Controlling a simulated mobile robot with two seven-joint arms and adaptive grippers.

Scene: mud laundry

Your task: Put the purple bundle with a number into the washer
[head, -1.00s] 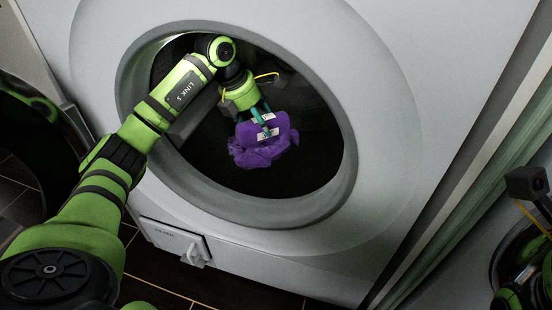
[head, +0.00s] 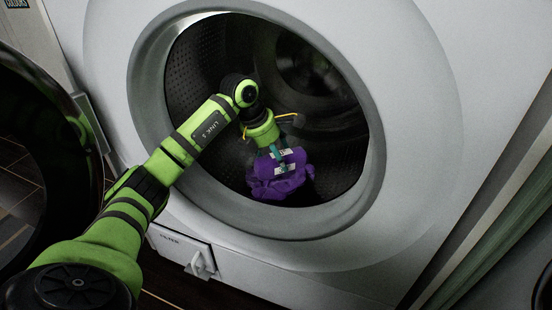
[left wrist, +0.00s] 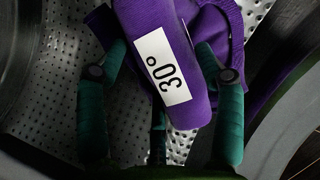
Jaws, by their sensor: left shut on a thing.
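The purple bundle (head: 281,181) is a crumpled purple cloth inside the opening of the white washer (head: 415,160). My left gripper (head: 279,160) is shut on it from above, and the arm reaches in through the round opening. In the left wrist view the bundle (left wrist: 190,118) carries a white label (left wrist: 162,67) reading "30°", between the green fingers. The perforated metal drum (left wrist: 58,90) shows behind it. In the head view the bundle hangs near the lower front rim; I cannot tell whether it touches the drum. My right gripper is out of view.
The grey opening rim (head: 340,215) surrounds my left arm. The open dark round door (head: 50,150) stands at the left. The drum has free room behind the bundle.

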